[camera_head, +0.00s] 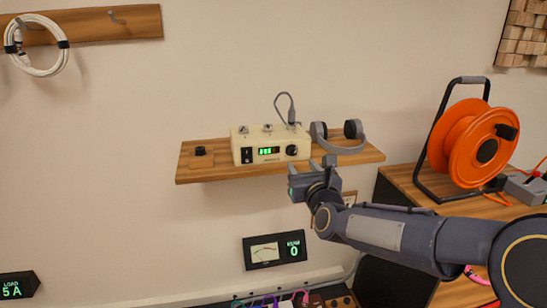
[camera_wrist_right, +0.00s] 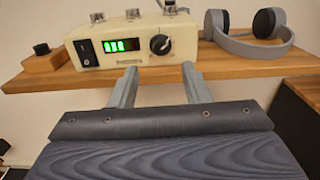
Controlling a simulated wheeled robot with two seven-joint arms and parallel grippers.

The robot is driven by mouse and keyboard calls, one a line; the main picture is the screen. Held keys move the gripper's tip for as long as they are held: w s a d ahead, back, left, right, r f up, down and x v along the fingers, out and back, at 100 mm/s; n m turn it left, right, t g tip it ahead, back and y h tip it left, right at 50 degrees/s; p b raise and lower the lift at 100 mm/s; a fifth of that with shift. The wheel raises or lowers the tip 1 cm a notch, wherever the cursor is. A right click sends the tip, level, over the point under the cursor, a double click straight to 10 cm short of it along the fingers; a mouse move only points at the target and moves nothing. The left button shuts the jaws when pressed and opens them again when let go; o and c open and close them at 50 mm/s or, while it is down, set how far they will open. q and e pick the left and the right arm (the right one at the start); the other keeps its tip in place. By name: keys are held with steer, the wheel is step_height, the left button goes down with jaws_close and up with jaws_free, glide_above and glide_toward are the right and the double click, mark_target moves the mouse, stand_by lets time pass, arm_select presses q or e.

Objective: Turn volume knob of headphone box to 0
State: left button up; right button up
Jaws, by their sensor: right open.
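The headphone box (camera_head: 270,145) is cream coloured and stands on a wooden wall shelf. Its front has a black rocker switch, a green lit display and a black volume knob (camera_head: 291,150) on the right side. In the right wrist view the box (camera_wrist_right: 135,40) fills the upper middle, and the knob (camera_wrist_right: 160,44) shows a light pointer mark; its setting is too small to read. My right gripper (camera_head: 313,166) is in front of and below the box's right side. In the wrist view its two fingers (camera_wrist_right: 160,78) are apart, with nothing between them, below the knob. My left gripper is not seen.
Grey headphones (camera_head: 338,137) lie on the shelf (camera_head: 220,172) right of the box. A small black knob on a wooden block (camera_head: 200,151) sits at the left. An orange cable reel (camera_head: 472,143) stands on a bench at the right. A meter panel (camera_head: 274,250) is below.

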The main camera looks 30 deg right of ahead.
mark_target(293, 152)
steer(key=p+x, duration=0.1)
steer(key=x, duration=0.6)
steer(key=shift+w+d+p, duration=0.1)
steer(key=shift+w+p, duration=0.15)
steer(key=shift+p, duration=0.1)
jaws_close()
